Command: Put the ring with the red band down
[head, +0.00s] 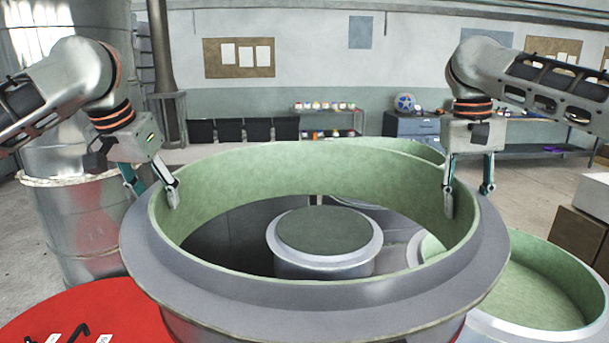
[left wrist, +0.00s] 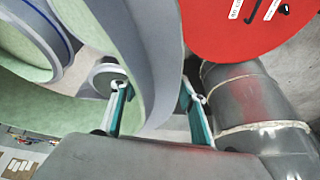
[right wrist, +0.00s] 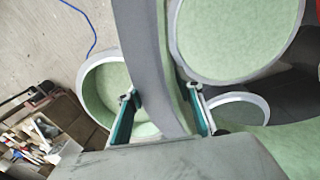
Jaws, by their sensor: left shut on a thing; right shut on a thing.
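The large ring (head: 330,290) has a green inner wall and a grey outer flange. It fills the middle of the head view, roughly level, held by both arms. My left gripper (head: 152,190) is shut on its left wall, one finger inside and one outside; the wall also runs between the fingers in the left wrist view (left wrist: 150,60). My right gripper (head: 468,196) is shut on its right wall the same way, as the right wrist view (right wrist: 140,45) shows. I cannot make out a red band clearly. The ring's underside is hidden.
Through the ring shows a round grey mould with a green top (head: 322,232). A green-lined round mould (head: 545,285) stands at the right. A red round top (head: 90,315) with small black items is at lower left. A metal drum (head: 75,230) stands behind my left arm. Boxes (head: 580,240) are at far right.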

